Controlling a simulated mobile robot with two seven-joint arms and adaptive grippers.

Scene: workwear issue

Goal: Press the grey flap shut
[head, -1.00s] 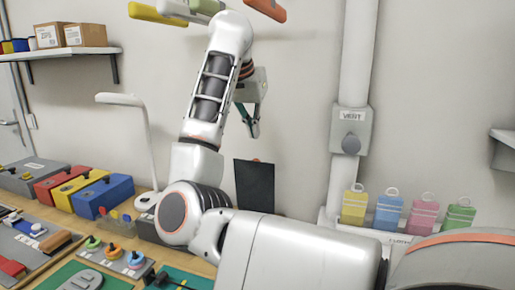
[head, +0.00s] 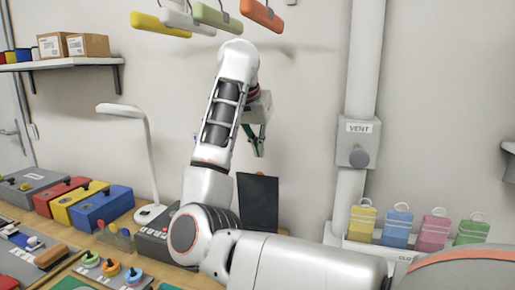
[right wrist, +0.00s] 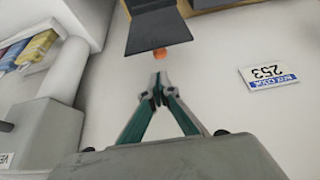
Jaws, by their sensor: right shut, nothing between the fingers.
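The grey flap (head: 258,203) is a dark panel standing up close to the wall behind my right arm; its lower part is partly hidden by the arm. In the right wrist view the flap (right wrist: 158,30) reaches in from the top, with an orange tab (right wrist: 160,54) at its free edge. My right gripper (head: 259,146) is above the flap's upper edge, apart from it. In the right wrist view its teal fingers (right wrist: 158,90) meet at the tips, shut and empty, pointing towards the orange tab. My left gripper is out of view.
A control box (head: 154,240) and a white lamp (head: 148,160) stand left of the arm. Blue (head: 103,207), yellow and red boxes line the bench. Coloured bars hang above.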

